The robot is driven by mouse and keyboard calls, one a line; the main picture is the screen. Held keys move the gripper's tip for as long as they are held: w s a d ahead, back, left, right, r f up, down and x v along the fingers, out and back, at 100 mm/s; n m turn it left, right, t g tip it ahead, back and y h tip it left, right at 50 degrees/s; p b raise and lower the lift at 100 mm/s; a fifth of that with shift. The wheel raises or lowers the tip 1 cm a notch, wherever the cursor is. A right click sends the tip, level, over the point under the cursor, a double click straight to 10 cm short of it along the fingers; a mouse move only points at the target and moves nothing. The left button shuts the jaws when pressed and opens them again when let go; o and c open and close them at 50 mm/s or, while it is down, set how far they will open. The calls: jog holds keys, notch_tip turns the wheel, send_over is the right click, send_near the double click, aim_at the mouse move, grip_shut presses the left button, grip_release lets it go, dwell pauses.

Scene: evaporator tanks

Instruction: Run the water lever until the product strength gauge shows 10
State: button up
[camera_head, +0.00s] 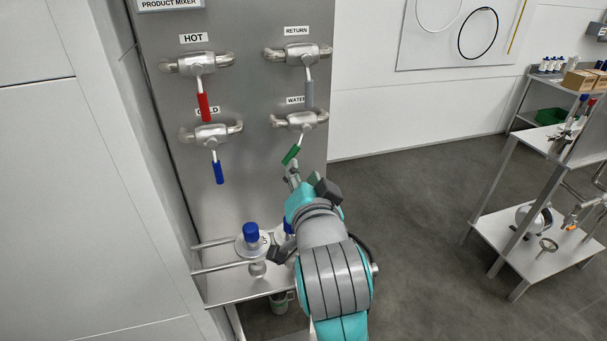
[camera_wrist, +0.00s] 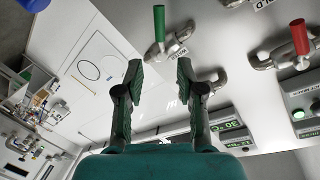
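The water lever, a green handle (camera_head: 291,154) on a steel valve under the WATER label (camera_head: 296,100), hangs down and slants to the left in the head view. It also shows in the wrist view as a green handle (camera_wrist: 159,22). My gripper (camera_head: 292,174) is just below the handle's end in the head view. In the wrist view my gripper (camera_wrist: 159,75) has its two fingers well apart with nothing between them; the green handle is beyond the fingertips. Green digital displays (camera_wrist: 228,125) show in the wrist view, but which one is product strength cannot be read.
The red hot lever (camera_head: 205,107), grey return lever (camera_head: 309,94) and blue cold lever (camera_head: 217,172) hang nearby on the steel panel. Open floor (camera_head: 410,220) lies right, before a steel cart (camera_head: 540,265).

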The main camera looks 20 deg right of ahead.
aim_at(297, 146)
jog(key=shift+w+f, duration=0.1)
jog(key=shift+f, duration=0.05)
jog(key=c, duration=0.4)
jog(key=w+f+y, duration=0.1)
jog(key=a+f+y, duration=0.1)
jog(key=w+f+y, duration=0.1)
jog(key=y, duration=0.1)
jog(key=shift+w+a+f+n, duration=0.25)
jog(key=shift+w+n, duration=0.05)
grip_shut()
jog(key=f+y, duration=0.2)
jog(key=y, duration=0.1)
jog(key=w+f+y, duration=0.1)
jog(key=shift+a+f+m+g, duration=0.25)
jog(key=shift+a+m+g, duration=0.05)
jog(key=shift+a+m, duration=0.1)
jog(key=shift+d+f+m+y, duration=0.2)
jog(key=shift+f+m+y, duration=0.2)
jog(key=shift+y, duration=0.4)
jog(key=s+d+m+t+y, duration=0.2)
jog(key=d+m+t+y, duration=0.15)
jog(key=d+m, duration=0.55)
jog(key=x, duration=0.9)
jog(key=shift+w, duration=0.25)
